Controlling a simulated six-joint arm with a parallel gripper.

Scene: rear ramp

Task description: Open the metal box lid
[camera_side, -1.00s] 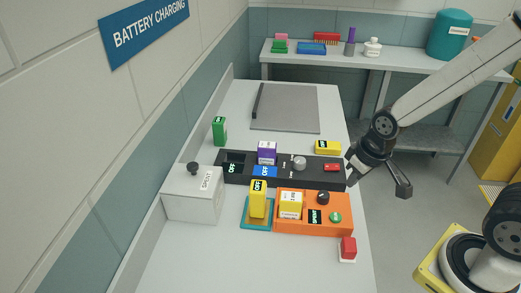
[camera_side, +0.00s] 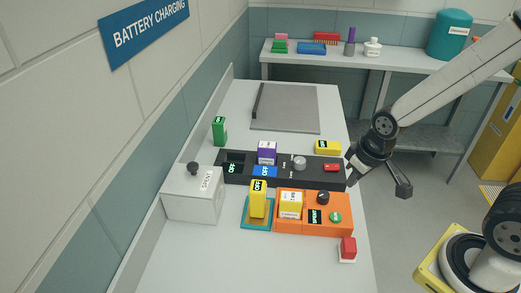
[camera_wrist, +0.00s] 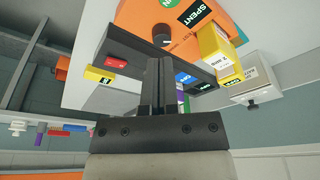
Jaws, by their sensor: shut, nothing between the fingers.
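The metal box (camera_side: 192,207) is a light grey box labelled SPENT at the left side of the bench. Its lid (camera_side: 184,180) lies closed on top, with a dark round knob (camera_side: 193,168) standing on it. In the wrist view the box (camera_wrist: 256,84) shows at the right, pale, with its knob (camera_wrist: 252,104) pointing down in the picture. My gripper (camera_side: 352,179) is at the right edge of the bench, well away from the box. Its fingers (camera_wrist: 159,68) are shut with nothing between them.
Between my gripper and the box stand a black charger strip (camera_side: 317,173), an orange unit (camera_side: 343,225) and a yellow battery (camera_side: 258,201) on a teal tray (camera_side: 257,226). A green battery (camera_side: 219,131) stands behind the box. A red button (camera_side: 348,247) is at the front right.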

